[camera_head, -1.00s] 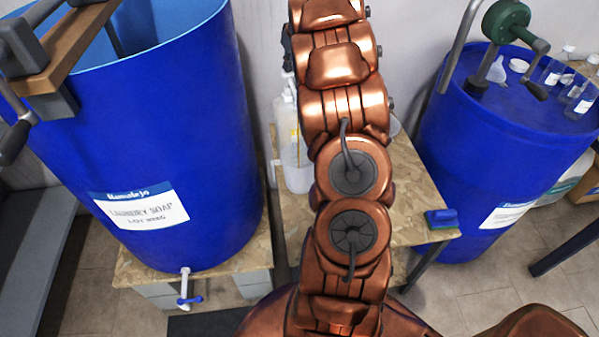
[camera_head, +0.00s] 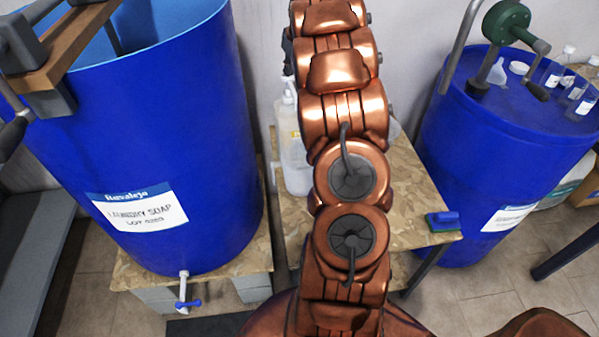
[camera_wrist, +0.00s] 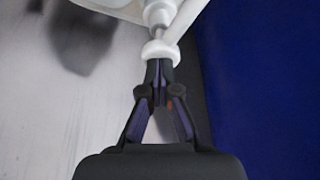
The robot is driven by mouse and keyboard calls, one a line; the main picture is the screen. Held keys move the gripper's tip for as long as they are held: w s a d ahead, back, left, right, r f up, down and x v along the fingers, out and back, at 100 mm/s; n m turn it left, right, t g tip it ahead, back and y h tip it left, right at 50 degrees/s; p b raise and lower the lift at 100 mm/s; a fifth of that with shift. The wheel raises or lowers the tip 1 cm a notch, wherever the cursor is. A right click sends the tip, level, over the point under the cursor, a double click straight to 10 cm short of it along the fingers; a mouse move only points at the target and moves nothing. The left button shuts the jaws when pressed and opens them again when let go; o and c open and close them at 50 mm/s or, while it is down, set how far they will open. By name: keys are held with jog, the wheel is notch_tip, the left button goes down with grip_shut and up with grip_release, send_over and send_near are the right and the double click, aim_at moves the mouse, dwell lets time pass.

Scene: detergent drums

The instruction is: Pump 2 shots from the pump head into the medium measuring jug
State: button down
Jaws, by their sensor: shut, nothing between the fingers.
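A white pump head (camera_wrist: 160,50) shows at the top of the wrist view, with its white stem and collar beyond. My gripper (camera_wrist: 159,66) is shut and empty, its fingertips right at the pump head. They look to be touching it, but how far it is pressed I cannot tell. In the head view the pump bottle (camera_head: 288,112) stands on the wooden table, partly behind my arm. A translucent jug (camera_head: 296,178) stands in front of it, also partly covered; whether it is the medium one I cannot tell. My gripper is hidden in the head view.
A large blue drum labelled laundry soap (camera_head: 200,120) stands at the left, with a small tap (camera_head: 184,290). Another blue drum (camera_head: 500,140) at the right carries a green crank pump (camera_head: 503,22) and small bottles.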

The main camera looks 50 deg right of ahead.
jog(key=shift+r+p, duration=0.3)
jog(key=shift+r, duration=1.05)
jog(key=shift+d+r, duration=0.15)
jog(key=shift+r, duration=0.5)
jog(key=shift+r, duration=0.1)
jog(key=shift+r, duration=0.1)
jog(key=shift+r+p, duration=0.2)
jog(key=shift+p, duration=0.1)
notch_tip(320, 180, up, 5)
jog(key=shift+r+p, duration=0.2)
jog(key=shift+p, duration=0.5)
